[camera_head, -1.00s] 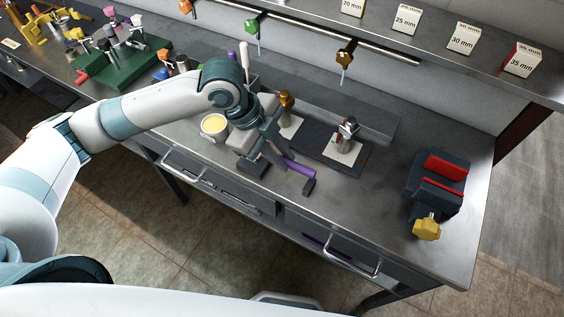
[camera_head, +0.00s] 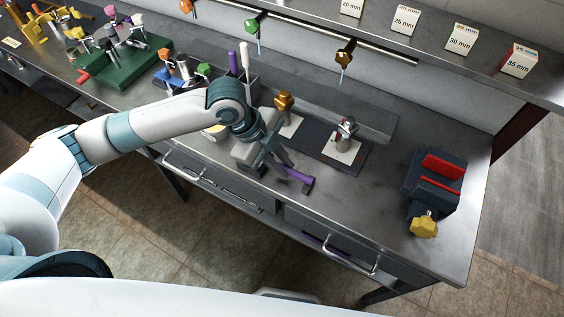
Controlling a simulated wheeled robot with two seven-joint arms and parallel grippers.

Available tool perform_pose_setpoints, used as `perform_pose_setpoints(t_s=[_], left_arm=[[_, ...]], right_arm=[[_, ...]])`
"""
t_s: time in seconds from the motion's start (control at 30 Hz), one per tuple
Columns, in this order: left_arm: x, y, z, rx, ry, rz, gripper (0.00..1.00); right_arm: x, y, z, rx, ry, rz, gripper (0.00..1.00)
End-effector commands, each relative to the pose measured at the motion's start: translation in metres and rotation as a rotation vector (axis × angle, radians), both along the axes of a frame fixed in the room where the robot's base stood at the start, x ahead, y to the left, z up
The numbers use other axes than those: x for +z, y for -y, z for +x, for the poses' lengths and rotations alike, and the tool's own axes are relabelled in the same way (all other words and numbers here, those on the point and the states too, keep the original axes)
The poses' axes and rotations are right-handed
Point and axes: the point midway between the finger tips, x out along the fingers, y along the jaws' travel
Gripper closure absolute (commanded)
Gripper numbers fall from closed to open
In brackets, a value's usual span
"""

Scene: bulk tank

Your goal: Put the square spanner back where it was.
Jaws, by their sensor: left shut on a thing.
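My left gripper (camera_head: 273,157) is over the front part of the steel bench (camera_head: 385,215), with its jaws pointing down and to the right. It is shut on a purple bar-like tool with a dark end (camera_head: 298,178), which I take to be the square spanner. The tool sticks out from the jaws near the bench's front edge. My gripper hides its other part, and I cannot tell whether it touches the bench. My right gripper is not in view.
Gold-topped (camera_head: 284,102) and metal (camera_head: 346,134) fittings stand on white cards behind the gripper. A dark vise (camera_head: 433,183) with red jaws is at right. A holder with purple (camera_head: 233,60) and white handles stands behind my arm. Coloured tools hang from a rail (camera_head: 320,45).

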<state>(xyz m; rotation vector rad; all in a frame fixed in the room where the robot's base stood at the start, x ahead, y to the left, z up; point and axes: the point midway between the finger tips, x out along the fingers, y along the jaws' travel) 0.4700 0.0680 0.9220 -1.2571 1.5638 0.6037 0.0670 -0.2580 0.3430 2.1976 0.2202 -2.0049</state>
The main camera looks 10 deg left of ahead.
Motion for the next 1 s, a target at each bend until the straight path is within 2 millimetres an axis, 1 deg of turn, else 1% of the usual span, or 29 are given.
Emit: perform_pose_setpoints(t_s=[0.07,0.1,0.17,0.47,0.67,0.83,1.0], left_arm=[[-0.002,0.0,0.0,0.0,0.0,0.0,1.0],[-0.002,0.0,0.0,0.0,0.0,0.0,0.8],[-0.002,0.0,0.0,0.0,0.0,0.0,0.66],[-0.002,0.0,0.0,0.0,0.0,0.0,0.66],[0.005,-0.003,0.001,0.0,0.002,0.0,0.66],[0.022,-0.011,0.0,0.001,0.004,0.0,0.66],[0.048,-0.023,-0.001,0.0,0.006,0.0,0.66]], right_arm=[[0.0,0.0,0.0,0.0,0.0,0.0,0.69],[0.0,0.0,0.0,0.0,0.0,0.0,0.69],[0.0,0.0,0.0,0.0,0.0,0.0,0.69],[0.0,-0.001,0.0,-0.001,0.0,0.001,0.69],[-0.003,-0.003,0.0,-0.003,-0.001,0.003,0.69],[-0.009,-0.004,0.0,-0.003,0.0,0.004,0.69],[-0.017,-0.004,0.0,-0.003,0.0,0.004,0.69]])
